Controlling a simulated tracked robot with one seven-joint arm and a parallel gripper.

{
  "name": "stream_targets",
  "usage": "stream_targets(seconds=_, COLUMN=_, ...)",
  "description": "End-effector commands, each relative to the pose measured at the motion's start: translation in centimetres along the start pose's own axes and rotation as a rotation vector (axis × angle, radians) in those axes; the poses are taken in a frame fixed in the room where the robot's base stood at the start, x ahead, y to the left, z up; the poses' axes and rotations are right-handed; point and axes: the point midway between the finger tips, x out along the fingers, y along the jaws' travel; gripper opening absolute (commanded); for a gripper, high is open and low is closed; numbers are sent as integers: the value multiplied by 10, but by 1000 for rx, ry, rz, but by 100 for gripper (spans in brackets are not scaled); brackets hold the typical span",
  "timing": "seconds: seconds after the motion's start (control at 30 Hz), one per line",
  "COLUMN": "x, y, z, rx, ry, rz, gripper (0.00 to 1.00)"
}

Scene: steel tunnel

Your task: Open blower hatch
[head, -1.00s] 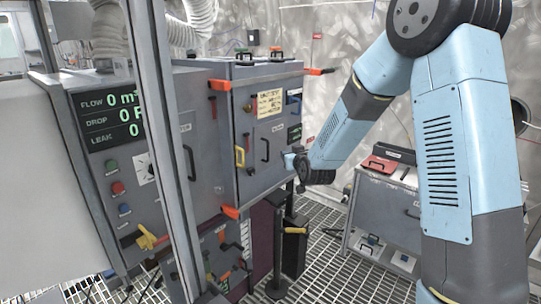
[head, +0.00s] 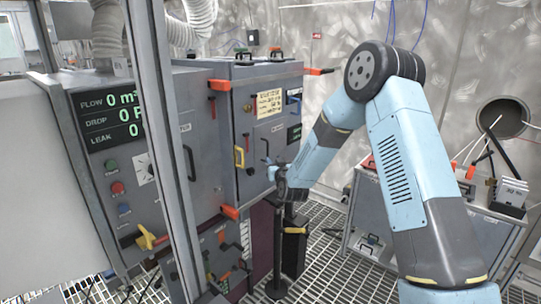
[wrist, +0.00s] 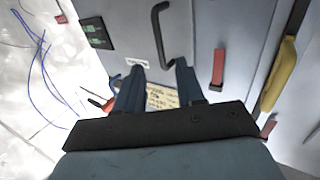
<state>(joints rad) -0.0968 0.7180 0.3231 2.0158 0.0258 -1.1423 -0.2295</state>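The blower hatch (head: 266,140) is a grey panel door on the grey cabinet, and it looks shut. Its black bar handle (head: 266,152) also shows at the top middle of the wrist view (wrist: 157,30). My gripper (head: 272,168) is close to the handle at the hatch's lower right. In the wrist view my two dark fingers (wrist: 161,66) are spread apart with nothing held. One end of the handle shows near the gap between the fingertips; I cannot tell whether they touch it.
A yellow handle (head: 239,157) and a red lever (wrist: 219,68) are beside the hatch. Orange bars (head: 229,211) stick out at the cabinet corners. A dark post (head: 278,250) stands below my gripper. A grey bench (head: 370,205) with loose gear stands at right.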

Motion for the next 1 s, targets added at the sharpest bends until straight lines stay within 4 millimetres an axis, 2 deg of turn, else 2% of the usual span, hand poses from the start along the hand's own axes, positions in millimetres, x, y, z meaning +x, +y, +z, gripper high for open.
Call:
stream_targets(seconds=0.2, x=39, y=0, z=0, rx=2, ry=1, rz=0, gripper=38)
stream_targets(seconds=0.43, x=68, y=-1, z=0, rx=1, ry=0, rz=-1, gripper=38)
stream_targets(seconds=0.6, x=77, y=0, z=0, rx=1, ry=0, rz=-1, gripper=38)
stream_targets(seconds=0.9, x=78, y=0, z=0, rx=1, ry=0, rz=0, gripper=38)
stream_targets(seconds=1.0, x=78, y=0, z=0, rx=1, ry=0, rz=0, gripper=28)
